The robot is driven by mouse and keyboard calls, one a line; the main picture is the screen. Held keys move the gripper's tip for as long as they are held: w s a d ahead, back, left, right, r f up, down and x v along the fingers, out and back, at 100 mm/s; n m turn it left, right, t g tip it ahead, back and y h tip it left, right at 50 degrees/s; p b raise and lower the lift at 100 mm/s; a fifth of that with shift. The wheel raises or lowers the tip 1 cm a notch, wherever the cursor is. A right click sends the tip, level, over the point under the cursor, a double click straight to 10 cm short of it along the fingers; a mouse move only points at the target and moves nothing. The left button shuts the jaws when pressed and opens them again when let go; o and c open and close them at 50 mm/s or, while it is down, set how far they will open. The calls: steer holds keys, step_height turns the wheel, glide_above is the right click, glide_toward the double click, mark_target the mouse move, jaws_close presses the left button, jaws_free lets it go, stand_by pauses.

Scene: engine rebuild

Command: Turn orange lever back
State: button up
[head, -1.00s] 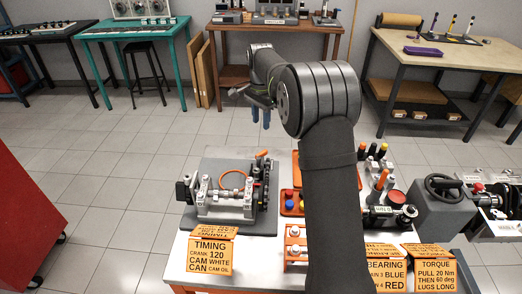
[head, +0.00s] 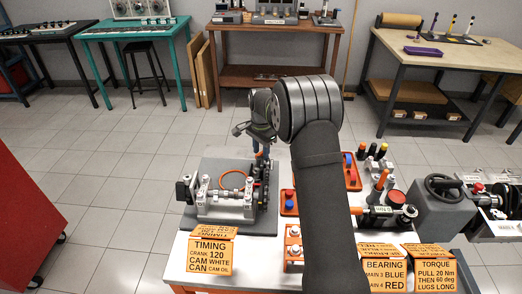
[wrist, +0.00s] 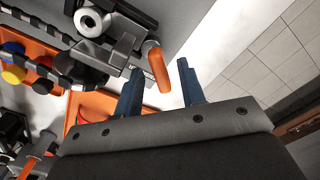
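The orange lever (wrist: 156,66) is a short rounded handle on a grey metal bracket, seen in the wrist view. My gripper (wrist: 160,68) is open, with its two blue fingers on either side of the lever in that view; I cannot tell whether either finger touches it. In the head view my gripper (head: 261,151) is low at the back right corner of the engine block (head: 225,207), where the fingers mostly hide the lever. The block sits on a grey plate (head: 215,168).
Orange trays (head: 351,183) with coloured parts stand right of the engine. Orange sign cards (head: 212,255) line the front edge. A loose orange ring (head: 232,180) shows on the engine. Open floor lies behind the table.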

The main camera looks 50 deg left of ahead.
steer(key=shift+c, duration=0.3)
jaws_close()
